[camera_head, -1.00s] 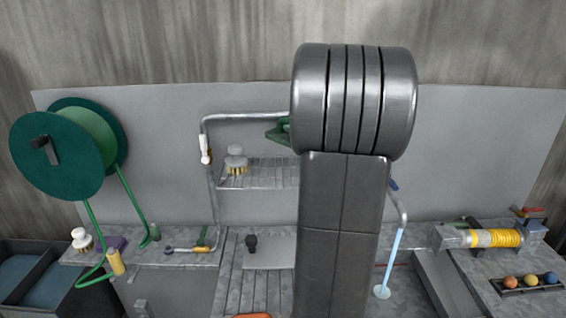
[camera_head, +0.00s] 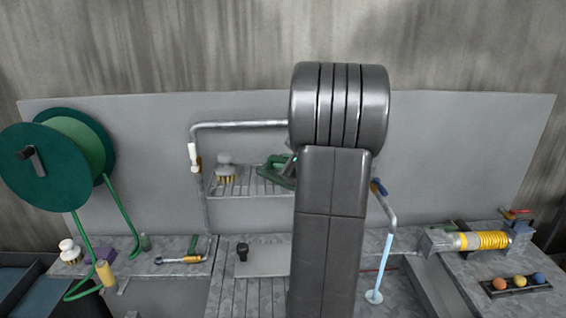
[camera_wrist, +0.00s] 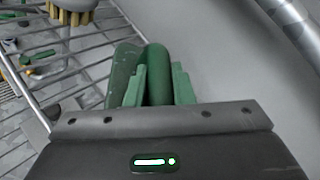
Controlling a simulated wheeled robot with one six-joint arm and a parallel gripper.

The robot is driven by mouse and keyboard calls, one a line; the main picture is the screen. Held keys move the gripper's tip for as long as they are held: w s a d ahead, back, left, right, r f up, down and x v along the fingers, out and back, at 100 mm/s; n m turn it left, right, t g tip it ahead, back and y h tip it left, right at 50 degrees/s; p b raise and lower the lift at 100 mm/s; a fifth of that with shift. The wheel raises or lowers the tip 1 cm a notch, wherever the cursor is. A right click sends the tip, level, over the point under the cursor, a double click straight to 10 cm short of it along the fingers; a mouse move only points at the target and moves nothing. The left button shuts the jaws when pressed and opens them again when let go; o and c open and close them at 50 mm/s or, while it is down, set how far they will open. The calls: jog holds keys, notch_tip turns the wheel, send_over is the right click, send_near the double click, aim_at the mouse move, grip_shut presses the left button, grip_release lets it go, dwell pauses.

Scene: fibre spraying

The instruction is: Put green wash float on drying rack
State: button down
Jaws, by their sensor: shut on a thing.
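My gripper (camera_wrist: 157,82) is shut on the green wash float (camera_wrist: 156,62), which shows as a rounded green body between the green fingers in the wrist view. In the head view the green float (camera_head: 274,170) is at the right part of the wire drying rack (camera_head: 250,190), left of my arm. It is at about the rack's level. I cannot tell whether it touches the bars. My arm hides the rack's right end and most of the gripper in the head view. The rack's bars (camera_wrist: 75,52) also show left of the float in the wrist view.
A white-topped brush (camera_head: 226,168) stands on the rack's left part, and its bristles (camera_wrist: 72,14) show in the wrist view. A grey pipe (camera_head: 240,125) frames the rack above and at the left. The rack between brush and float looks clear.

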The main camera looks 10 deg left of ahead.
jog(key=shift+f, duration=0.25)
jog(key=c, duration=1.3)
grip_release()
jog(key=shift+r, duration=0.1)
jog(key=shift+o, duration=0.2)
jog(key=shift+r, duration=0.1)
jog(key=shift+r, duration=0.15)
jog(key=b+v, duration=0.3)
jog(key=v, duration=0.9)
